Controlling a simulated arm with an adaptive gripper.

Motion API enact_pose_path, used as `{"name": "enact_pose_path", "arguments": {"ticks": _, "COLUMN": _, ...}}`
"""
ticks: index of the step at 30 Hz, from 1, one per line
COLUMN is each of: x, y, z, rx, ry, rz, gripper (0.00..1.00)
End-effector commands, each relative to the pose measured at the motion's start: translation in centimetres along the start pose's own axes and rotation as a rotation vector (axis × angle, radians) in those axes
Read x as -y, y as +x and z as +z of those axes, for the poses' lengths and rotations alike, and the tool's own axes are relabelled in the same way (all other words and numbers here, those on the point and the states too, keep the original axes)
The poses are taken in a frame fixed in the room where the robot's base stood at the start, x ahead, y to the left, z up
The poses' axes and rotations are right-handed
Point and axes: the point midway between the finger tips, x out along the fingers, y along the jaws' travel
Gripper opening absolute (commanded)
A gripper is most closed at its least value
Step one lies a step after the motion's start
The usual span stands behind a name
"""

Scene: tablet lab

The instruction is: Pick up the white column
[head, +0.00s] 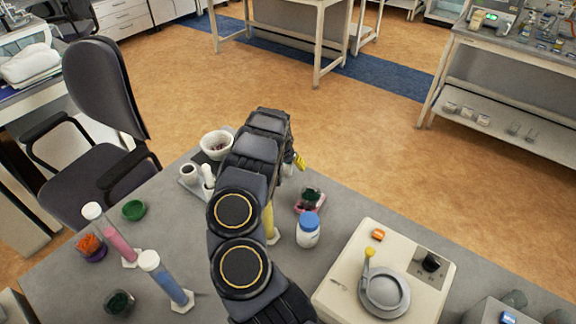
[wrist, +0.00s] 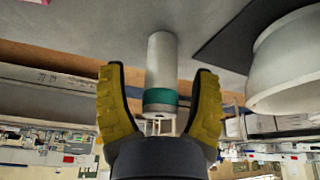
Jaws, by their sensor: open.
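A white column (wrist: 162,62) with a green band near one end shows in the wrist view, standing on the grey table. My gripper (wrist: 160,100) is open, its yellow fingers apart on either side of the column's banded end in the picture. I cannot tell how deep between the fingers that end lies, and no grip shows. In the head view my arm covers the area and I cannot make the column out. One yellow finger of my gripper (head: 297,162) shows there past the arm.
A white bowl (wrist: 290,65) stands close to the right in the wrist view; it also shows in the head view (head: 216,145). Capped tubes stand left.

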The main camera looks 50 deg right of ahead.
Motion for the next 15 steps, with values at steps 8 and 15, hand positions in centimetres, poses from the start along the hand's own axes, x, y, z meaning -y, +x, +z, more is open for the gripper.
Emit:
{"name": "enact_pose_path", "arguments": {"ticks": 8, "x": 0.06, "y": 0.12, "z": 0.01, "rx": 0.0, "ry": -0.001, "rz": -0.001, "gripper": 0.63}}
{"name": "enact_pose_path", "arguments": {"ticks": 15, "x": 0.07, "y": 0.11, "z": 0.02, "rx": 0.0, "ry": -0.001, "rz": -0.001, "gripper": 0.0}}
